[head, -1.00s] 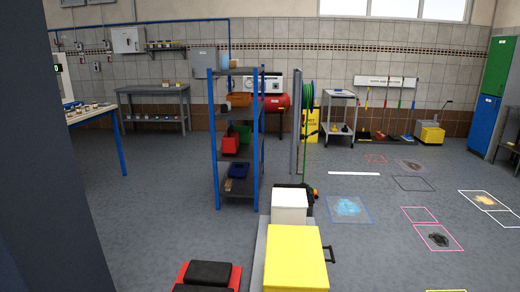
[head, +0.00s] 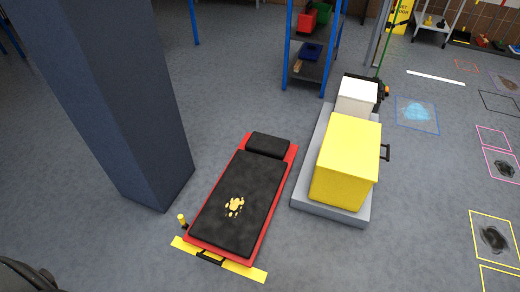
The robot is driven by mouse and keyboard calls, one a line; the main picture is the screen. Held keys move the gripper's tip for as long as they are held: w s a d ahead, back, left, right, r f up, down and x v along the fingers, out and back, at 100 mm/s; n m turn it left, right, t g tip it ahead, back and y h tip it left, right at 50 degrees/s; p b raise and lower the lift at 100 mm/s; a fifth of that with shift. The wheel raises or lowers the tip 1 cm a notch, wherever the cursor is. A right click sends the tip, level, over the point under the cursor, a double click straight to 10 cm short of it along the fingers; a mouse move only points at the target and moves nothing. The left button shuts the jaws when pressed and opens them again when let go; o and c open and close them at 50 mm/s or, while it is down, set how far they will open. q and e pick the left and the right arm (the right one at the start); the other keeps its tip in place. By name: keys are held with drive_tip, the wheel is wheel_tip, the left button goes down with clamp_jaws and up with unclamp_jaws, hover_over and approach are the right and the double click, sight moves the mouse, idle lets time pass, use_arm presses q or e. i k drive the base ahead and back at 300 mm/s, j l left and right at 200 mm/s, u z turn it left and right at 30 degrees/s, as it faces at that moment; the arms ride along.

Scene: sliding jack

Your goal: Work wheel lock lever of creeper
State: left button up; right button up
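The creeper is a low red frame (head: 281,173) with a black pad (head: 228,211) and a black headrest (head: 269,144) at its far end. It lies on the floor in the middle of the head view. Yellow specks mark its pad. A short yellow upright piece (head: 182,219) on a dark base stands at its near left corner; it may be the wheel lock lever, but I cannot tell its setting. A black handle (head: 209,257) is at the near end. The wheels are hidden. Neither of my grippers is in view.
A blue-grey pillar (head: 115,110) stands close left of the creeper. A grey platform (head: 325,208) with a yellow box (head: 346,160) and a white box (head: 356,97) is close on the right. A yellow floor strip (head: 245,271) runs along the near end. Floor is open in front.

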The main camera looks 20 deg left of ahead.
sight(180, 218)
drive_tip(key=k+j+u, duration=0.1)
drive_tip(key=j, duration=0.7)
drive_tip(key=k+j+u, duration=0.15)
drive_tip(key=j, duration=0.65)
drive_tip(key=k+j+u, duration=0.1)
drive_tip(key=j, duration=0.7)
